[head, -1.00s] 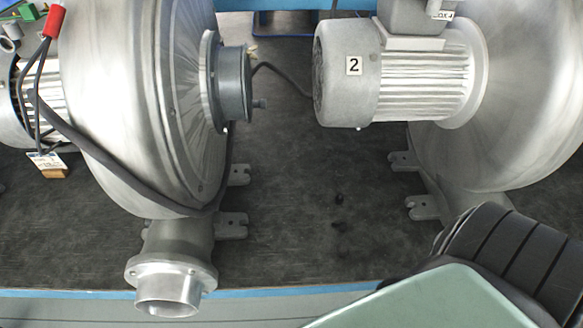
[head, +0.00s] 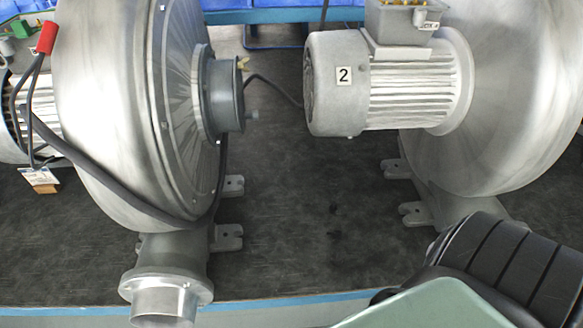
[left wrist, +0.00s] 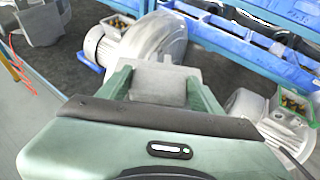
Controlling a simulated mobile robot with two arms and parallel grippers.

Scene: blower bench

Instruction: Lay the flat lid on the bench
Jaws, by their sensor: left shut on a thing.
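In the left wrist view my left gripper (left wrist: 158,70) has its two green fingers closed on the sides of a grey, squarish flat piece, which looks like the flat lid (left wrist: 160,88). The piece is held clear in front of the camera; whether it touches anything below cannot be told. The dark bench (head: 285,245) shows in the head view between two large blowers. My left gripper and the lid are not in the head view. An arm part of mine covers the lower right corner there, but no right fingertips show.
The left blower (head: 120,110) has a flanged outlet (head: 165,285) over the bench's front edge. The right blower's motor (head: 385,90) bears a "2" label, with an open terminal box (head: 400,20) on top. Bare bench lies between them. Blue bins (left wrist: 215,35) stand behind.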

